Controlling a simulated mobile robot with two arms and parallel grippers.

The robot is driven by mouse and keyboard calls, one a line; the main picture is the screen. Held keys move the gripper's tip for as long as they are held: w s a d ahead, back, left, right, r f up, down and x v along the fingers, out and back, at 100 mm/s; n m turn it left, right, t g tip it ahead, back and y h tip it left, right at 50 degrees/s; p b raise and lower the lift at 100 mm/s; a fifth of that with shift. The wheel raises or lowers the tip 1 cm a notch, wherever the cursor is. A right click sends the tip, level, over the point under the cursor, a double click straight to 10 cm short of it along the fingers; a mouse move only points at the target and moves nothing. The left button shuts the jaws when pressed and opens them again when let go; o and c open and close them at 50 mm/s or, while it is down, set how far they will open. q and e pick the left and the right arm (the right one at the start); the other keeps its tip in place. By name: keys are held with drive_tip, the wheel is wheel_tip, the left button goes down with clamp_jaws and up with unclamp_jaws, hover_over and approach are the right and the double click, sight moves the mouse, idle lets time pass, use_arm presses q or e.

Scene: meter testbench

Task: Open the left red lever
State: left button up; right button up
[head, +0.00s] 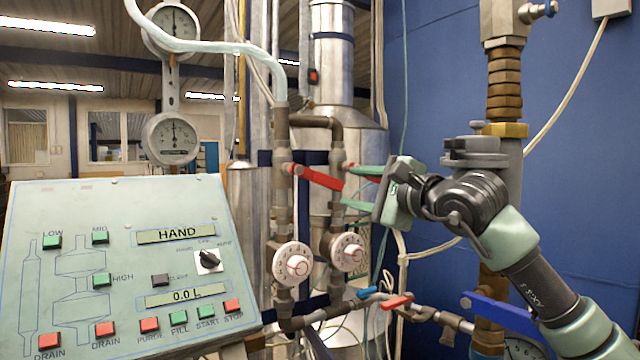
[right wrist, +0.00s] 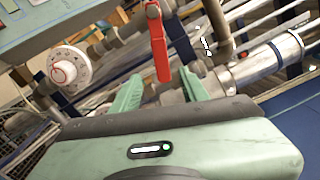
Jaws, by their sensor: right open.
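The left red lever (head: 318,177) sits on the left vertical pipe in the head view and slants down to the right, its free end near the right pipe. In the right wrist view the red lever (right wrist: 159,45) hangs down the picture. My right gripper (head: 359,187) comes in from the right with its green fingers open and empty. In the wrist view its fingertips (right wrist: 160,88) stand on both sides of the lever's free end. I cannot tell whether the end is between them in depth. My left gripper is not in view.
Two white dials (head: 293,262) (head: 349,252) sit below the lever. A lower red lever (head: 396,301) and a blue lever (head: 366,293) are on the bottom pipe. The control panel (head: 120,262) stands at the left. A larger blue lever (head: 497,307) is at the lower right.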

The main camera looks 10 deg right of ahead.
sight(331, 183)
drive_tip(key=p+x, duration=0.2)
drive_tip(key=x, duration=0.1)
drive_tip(key=shift+w+a+r, duration=0.1)
drive_tip(key=shift+w+r, duration=0.05)
drive_tip(key=shift+r, duration=0.25)
drive_tip(key=p+x, duration=0.1)
drive_tip(key=x, duration=0.2)
drive_tip(key=shift+w+a+f, duration=0.1)
drive_tip(key=shift+w+f, duration=0.1)
drive_tip(key=shift+w, duration=0.05)
drive_tip(key=shift+w+a, duration=0.1)
drive_tip(key=shift+w, duration=0.1)
drive_tip(key=shift+f, duration=0.1)
clamp_jaws()
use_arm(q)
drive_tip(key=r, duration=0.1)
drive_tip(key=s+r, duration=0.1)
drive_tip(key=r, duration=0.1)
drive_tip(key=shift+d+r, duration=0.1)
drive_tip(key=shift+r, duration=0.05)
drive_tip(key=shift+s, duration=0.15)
